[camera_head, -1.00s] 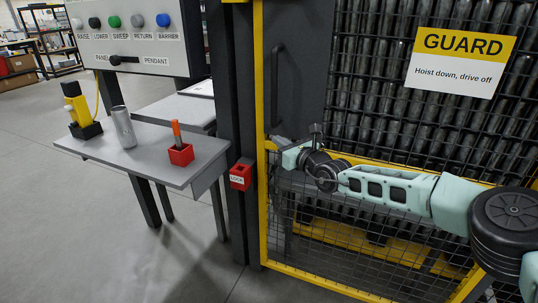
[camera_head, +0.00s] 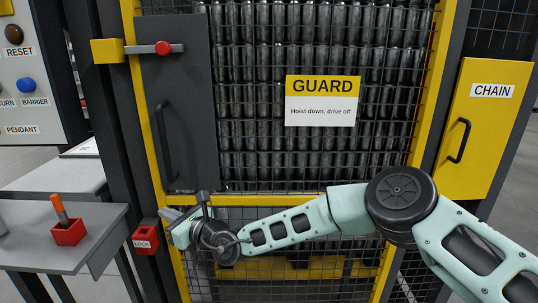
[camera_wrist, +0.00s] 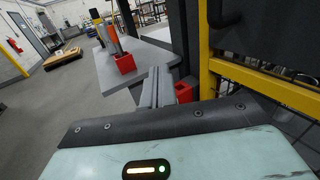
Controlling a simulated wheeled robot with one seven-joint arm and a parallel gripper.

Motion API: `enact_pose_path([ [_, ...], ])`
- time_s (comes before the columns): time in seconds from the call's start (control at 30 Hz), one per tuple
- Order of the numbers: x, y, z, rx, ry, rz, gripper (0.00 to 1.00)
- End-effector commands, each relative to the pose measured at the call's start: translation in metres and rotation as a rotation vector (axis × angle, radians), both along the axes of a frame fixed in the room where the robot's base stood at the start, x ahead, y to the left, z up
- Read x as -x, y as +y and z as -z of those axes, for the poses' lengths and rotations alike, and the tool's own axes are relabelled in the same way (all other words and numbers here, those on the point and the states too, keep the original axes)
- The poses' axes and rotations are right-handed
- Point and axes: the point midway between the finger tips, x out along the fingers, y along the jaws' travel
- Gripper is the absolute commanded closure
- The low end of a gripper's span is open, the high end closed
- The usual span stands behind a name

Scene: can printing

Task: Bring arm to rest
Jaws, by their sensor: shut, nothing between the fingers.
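My arm reaches from the lower right across the head view, folded low in front of the guard door. My gripper (camera_head: 168,214) is at its left end, beside the door's yellow frame and to the right of the red LOCK box (camera_head: 145,240). In the wrist view, the grey fingers (camera_wrist: 155,88) lie together with nothing between them. They point toward the grey table (camera_wrist: 150,50) and appear apart from it.
The mesh guard (camera_head: 320,160) with its GUARD sign (camera_head: 321,101) stands close behind my arm. A yellow CHAIN panel (camera_head: 488,120) is at right. The table holds a red holder (camera_head: 68,233) with an orange-handled tool (camera_head: 59,209). Open floor shows left in the wrist view.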

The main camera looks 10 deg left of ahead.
Motion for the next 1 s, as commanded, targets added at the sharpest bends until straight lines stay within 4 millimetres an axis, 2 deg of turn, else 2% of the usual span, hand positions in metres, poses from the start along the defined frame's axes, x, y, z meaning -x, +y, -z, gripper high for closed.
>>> enact_pose_path([
  [0.03, 0.011, 0.003, -0.018, 0.001, -0.049, -0.038, 1.00],
  [0.13, 0.048, 0.006, -0.054, 0.024, -0.203, -0.166, 1.00],
  [0.23, 0.099, 0.002, -0.088, 0.066, -0.402, -0.337, 1.00],
  [0.33, 0.150, -0.015, -0.108, 0.125, -0.596, -0.509, 1.00],
  [0.47, 0.207, -0.051, -0.117, 0.221, -0.828, -0.727, 1.00],
  [0.6, 0.252, -0.107, -0.114, 0.350, -1.052, -0.954, 1.00],
  [0.7, 0.274, -0.155, -0.107, 0.459, -1.192, -1.111, 1.00],
  [0.87, 0.294, -0.243, -0.095, 0.657, -1.376, -1.348, 1.00],
  [1.0, 0.301, -0.325, -0.089, 0.847, -1.493, -1.543, 1.00],
])
